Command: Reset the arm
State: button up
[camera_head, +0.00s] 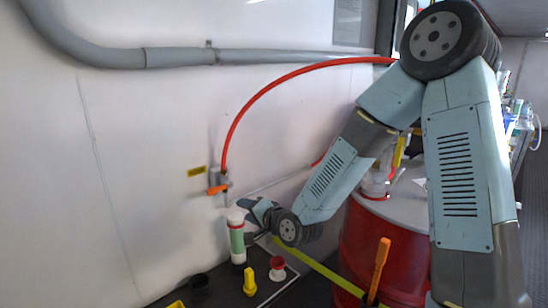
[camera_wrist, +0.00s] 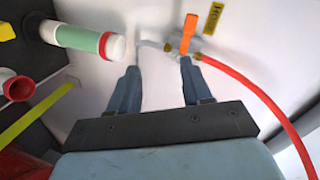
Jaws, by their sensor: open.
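My arm reaches down from the upper right in the head view. My gripper (camera_head: 252,212) is near the wall, beside the white top of a green-and-white cylinder (camera_head: 237,245). In the wrist view my gripper (camera_wrist: 160,68) is open, with nothing between its two fingers. The cylinder (camera_wrist: 82,38) lies left of the left finger there, with a gap. A wall valve with an orange handle (camera_wrist: 187,30) shows ahead of the right finger. The same valve (camera_head: 218,182) is above the gripper in the head view.
A red hose (camera_head: 262,97) arches from the valve towards my arm. A yellow handle (camera_head: 249,282) and red fitting (camera_head: 277,268) are on the dark surface. A grey pipe (camera_head: 250,57) runs along the wall.

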jog(key=s+d+r+n+g+h, duration=0.1)
jog(key=s+d+r+n+h, duration=0.15)
jog(key=d, duration=0.45)
jog(key=s+d+r+n+h, duration=0.1)
jog(key=d+r+h, duration=0.25)
jog(key=d, duration=0.25)
jog(key=s+d+r+n+g+h, duration=0.1)
jog(key=s+d+r+h, duration=0.2)
jog(key=d, duration=0.4)
jog(key=s+d+r+g, duration=0.1)
jog(key=s+d+r, duration=0.2)
jog(key=s, duration=0.3)
jog(key=s+d+r+g+h, duration=0.1)
jog(key=s+d+r, duration=0.2)
jog(key=s+d, duration=0.2)
jog(key=s+d+r+g, duration=0.1)
jog(key=s+d+r, duration=0.2)
jog(key=s, duration=0.5)
jog(key=shift+s+d+r+n, duration=0.35)
jog(key=shift+d+n, duration=0.1)
jog(key=shift+d, duration=0.15)
